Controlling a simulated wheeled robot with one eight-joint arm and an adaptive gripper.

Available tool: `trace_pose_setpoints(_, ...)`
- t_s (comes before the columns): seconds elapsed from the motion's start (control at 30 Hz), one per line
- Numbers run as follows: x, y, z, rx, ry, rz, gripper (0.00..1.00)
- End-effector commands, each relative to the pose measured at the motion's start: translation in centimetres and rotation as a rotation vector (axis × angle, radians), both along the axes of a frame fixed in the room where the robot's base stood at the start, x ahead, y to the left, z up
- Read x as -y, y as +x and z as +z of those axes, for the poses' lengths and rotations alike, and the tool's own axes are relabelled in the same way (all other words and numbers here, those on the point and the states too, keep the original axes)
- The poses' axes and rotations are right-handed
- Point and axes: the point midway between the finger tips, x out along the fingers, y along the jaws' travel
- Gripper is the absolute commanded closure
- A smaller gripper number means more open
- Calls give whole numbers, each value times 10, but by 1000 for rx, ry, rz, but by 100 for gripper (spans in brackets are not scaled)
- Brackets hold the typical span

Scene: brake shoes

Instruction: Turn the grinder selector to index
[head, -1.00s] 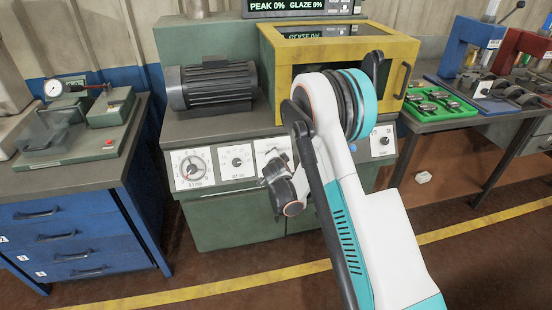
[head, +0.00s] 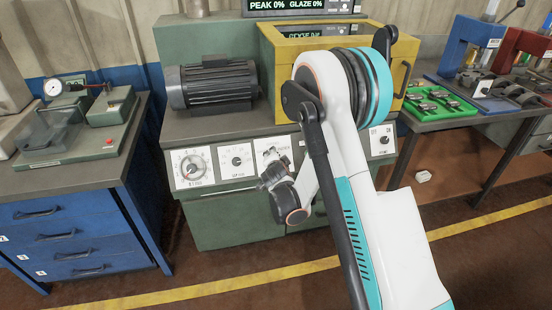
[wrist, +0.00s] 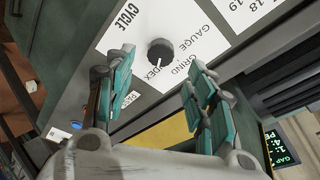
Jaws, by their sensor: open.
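The grinder selector (wrist: 160,52) is a dark round knob on a white label plate, upside down in the wrist view, with GAUGE, GRIND, CYCLE and part of INDEX legible around it. A pale mark shows on the knob's lower edge, on the side of the GRIND and INDEX lettering; its exact setting is hard to tell. My gripper (wrist: 158,72) is open, with one teal-padded finger on each side of the knob in the picture. I see no contact. In the head view my gripper (head: 270,177) is in front of the selector's plate (head: 268,148), partly hiding it.
The grinder's front carries a large dial (head: 192,166) and a smaller knob (head: 237,161) to the left, and another knob (head: 382,140) to the right. A dark motor (head: 212,86) and a yellow-framed enclosure (head: 278,75) stand above. Floor in front is clear.

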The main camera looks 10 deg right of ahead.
Motion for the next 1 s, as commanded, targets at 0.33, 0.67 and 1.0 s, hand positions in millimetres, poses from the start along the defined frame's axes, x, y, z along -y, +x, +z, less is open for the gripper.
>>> trace_pose_setpoints(0.33,-10,-45,25,1,0,1,50)
trace_pose_setpoints(0.67,-11,-50,27,0,1,0,50)
trace_pose_setpoints(1.0,-9,-52,34,-9,-11,4,50)
